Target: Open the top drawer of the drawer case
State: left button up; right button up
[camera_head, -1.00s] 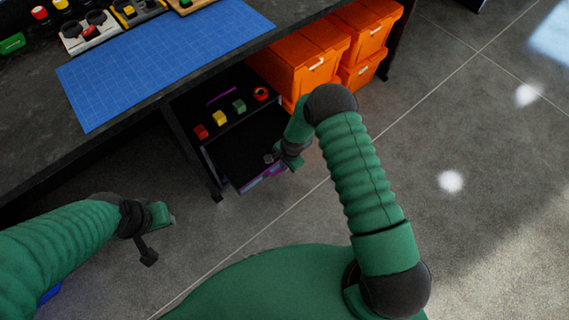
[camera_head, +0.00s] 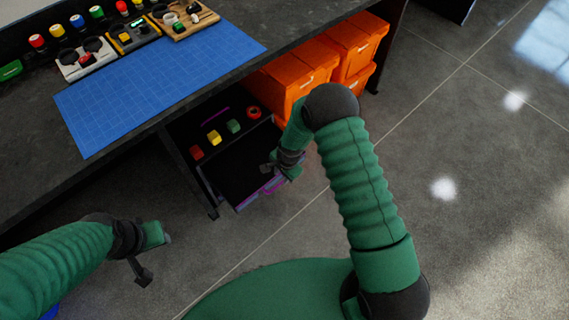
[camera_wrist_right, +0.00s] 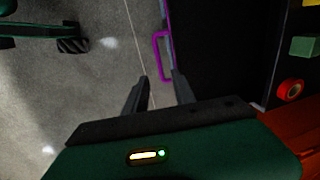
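The drawer case (camera_head: 205,124) stands under the table. Its top drawer (camera_head: 240,170) is pulled out, with its dark inside showing; the open drawer (camera_wrist_right: 215,45) also fills much of the right wrist view. A purple handle (camera_wrist_right: 158,55) is on the drawer front and shows partly in the head view (camera_head: 272,187). My right gripper (camera_wrist_right: 161,76) is open and empty beside the drawer front. The handle lies just beyond its fingertips in the picture, apart from them. My left gripper (camera_head: 165,236) hangs over the floor, away from the case; its finger gap is too small to make out.
A red block (camera_head: 196,152), a yellow block (camera_head: 214,137), a green block (camera_head: 233,125) and a red ring (camera_head: 254,112) sit on the case. Orange bins (camera_head: 300,75) stand close on its right. The table (camera_head: 40,185) overhangs it. The floor (camera_head: 480,200) on the right is clear.

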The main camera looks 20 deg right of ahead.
notch_tip(320, 180, up, 9)
jog(key=s+p, duration=0.1)
jog(key=p, duration=0.1)
jog(key=shift+s+d, duration=0.25)
jog(key=shift+d, duration=0.05)
